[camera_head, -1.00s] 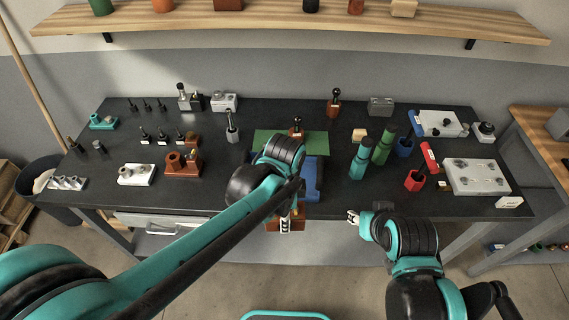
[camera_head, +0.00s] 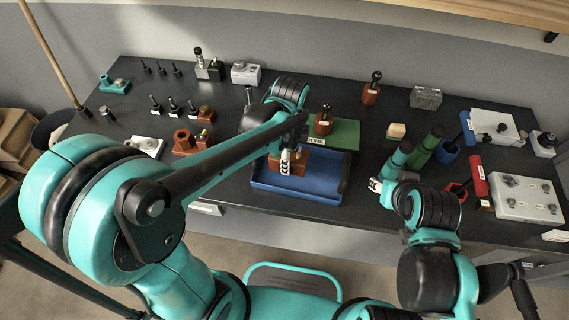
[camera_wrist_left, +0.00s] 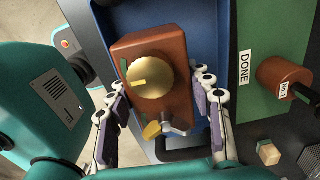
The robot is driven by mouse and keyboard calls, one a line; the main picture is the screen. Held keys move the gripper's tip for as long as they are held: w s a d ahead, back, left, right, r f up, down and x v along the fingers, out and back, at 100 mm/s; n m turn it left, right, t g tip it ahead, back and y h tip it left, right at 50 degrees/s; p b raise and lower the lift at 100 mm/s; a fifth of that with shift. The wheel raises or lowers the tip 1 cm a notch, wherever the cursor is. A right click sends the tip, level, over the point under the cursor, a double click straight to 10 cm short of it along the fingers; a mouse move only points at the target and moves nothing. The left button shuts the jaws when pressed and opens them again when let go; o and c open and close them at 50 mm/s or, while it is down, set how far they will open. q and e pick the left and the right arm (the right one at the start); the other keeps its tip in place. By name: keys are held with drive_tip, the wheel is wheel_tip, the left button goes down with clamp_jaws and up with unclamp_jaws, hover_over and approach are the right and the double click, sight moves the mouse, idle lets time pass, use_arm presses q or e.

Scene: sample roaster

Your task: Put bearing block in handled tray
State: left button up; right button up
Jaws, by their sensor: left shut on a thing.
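The bearing block, a reddish-brown block (camera_head: 317,163) with a round brass part on top, is between the fingers of my left gripper (camera_head: 289,160). It also shows in the left wrist view (camera_wrist_left: 171,88), with a finger against each long side and a small lever near one end. The handled tray (camera_head: 298,195) is blue with dark handles at its ends. The block is over or inside the tray; its underside is hidden, so I cannot tell whether it touches the floor. My right gripper (camera_head: 377,186) is right of the tray; its opening is unclear.
A green mat (camera_head: 345,134) marked DONE lies behind the tray with a brown knobbed piece (camera_head: 323,121) on it. Teal and green cylinders (camera_head: 395,160) stand close to the right. Several brown and black parts stand at the left.

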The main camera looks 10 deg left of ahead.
use_arm(q)
drive_tip(key=shift+w+a+f+b, duration=0.3)
drive_tip(key=shift+w+a+f, duration=0.6)
drive_tip(key=shift+a, duration=0.1)
drive_tip(key=shift+f+b, duration=0.95)
drive_tip(key=shift+f, duration=0.9)
drive_tip(key=shift+f, duration=0.1)
drive_tip(key=o, duration=1.7)
drive_tip(key=shift+c, duration=0.2)
